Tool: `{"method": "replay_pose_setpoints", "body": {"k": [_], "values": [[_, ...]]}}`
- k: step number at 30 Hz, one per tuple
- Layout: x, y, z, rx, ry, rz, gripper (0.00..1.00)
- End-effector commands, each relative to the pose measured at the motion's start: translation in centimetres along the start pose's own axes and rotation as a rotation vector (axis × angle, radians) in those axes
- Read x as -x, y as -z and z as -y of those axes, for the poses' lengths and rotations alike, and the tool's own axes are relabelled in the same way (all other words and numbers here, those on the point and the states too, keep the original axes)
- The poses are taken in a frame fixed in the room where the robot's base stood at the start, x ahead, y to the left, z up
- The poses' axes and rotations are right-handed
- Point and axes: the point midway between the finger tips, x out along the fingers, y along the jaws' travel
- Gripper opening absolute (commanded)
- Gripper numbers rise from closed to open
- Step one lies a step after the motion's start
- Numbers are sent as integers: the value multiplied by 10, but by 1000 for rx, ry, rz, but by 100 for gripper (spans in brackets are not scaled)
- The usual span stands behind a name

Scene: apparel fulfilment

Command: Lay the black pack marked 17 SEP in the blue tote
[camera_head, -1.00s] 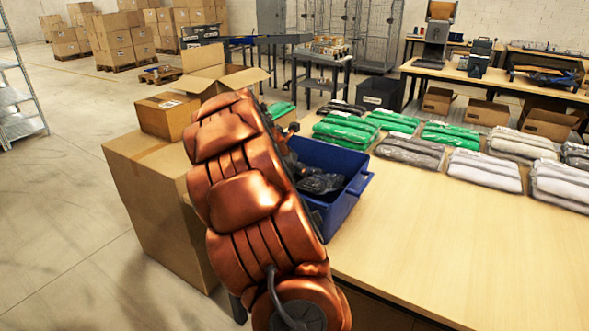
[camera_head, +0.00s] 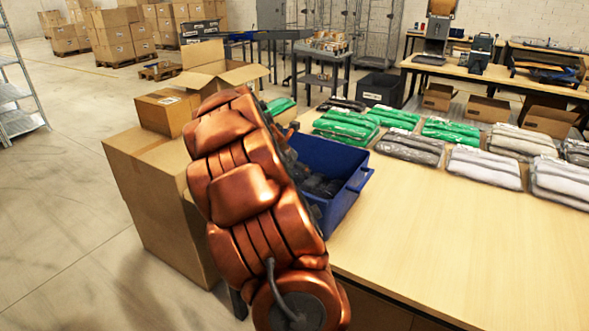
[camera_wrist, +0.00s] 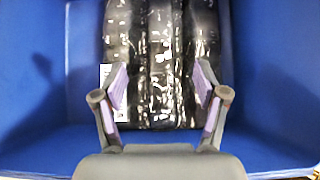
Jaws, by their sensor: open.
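The blue tote (camera_head: 343,197) stands at the left end of the table, partly hidden by my arm. In the wrist view, a glossy black pack (camera_wrist: 160,45) lies inside the blue tote (camera_wrist: 270,80). A white label shows at the pack's left edge, but its date cannot be read. My gripper (camera_wrist: 161,75) is open over the near part of the pack, with its fingers apart and nothing visibly clamped. Whether the fingers touch the pack cannot be told. In the head view, dark shapes show low in the tote, and my arm hides most of the gripper.
Green packs (camera_head: 345,127), grey packs (camera_head: 410,149) and white packs (camera_head: 485,167) lie along the table's back. A dark pack (camera_head: 343,104) lies beyond the tote. Cardboard boxes (camera_head: 160,190) stand left of the tote. The table's front (camera_head: 450,250) is bare.

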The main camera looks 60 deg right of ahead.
Motion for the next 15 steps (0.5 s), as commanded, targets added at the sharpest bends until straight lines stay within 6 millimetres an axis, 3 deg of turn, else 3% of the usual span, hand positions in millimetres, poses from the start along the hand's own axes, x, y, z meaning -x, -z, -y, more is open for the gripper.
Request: {"method": "replay_pose_setpoints", "body": {"k": [5, 15], "values": [[10, -8, -1, -2, -3, 3, 72], [74, -7, -2, 1, -5, 2, 72]]}}
